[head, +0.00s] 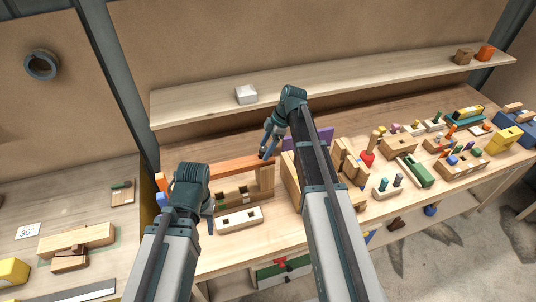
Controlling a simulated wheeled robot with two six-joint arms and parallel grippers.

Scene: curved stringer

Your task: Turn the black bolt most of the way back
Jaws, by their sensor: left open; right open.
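My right gripper (265,151) points down and left, open, close to the right end of the bar. I cannot tell whether it touches it. I cannot pick out the black bolt. It is too small to tell or hidden by my arms.
Wooden blocks and a purple panel (322,137) stand right of my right arm. Several pegged toys, including a green one (415,171), crowd the bench's right side. A shelf (350,87) runs behind with a white box (246,95). A side table (90,205) stands left.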

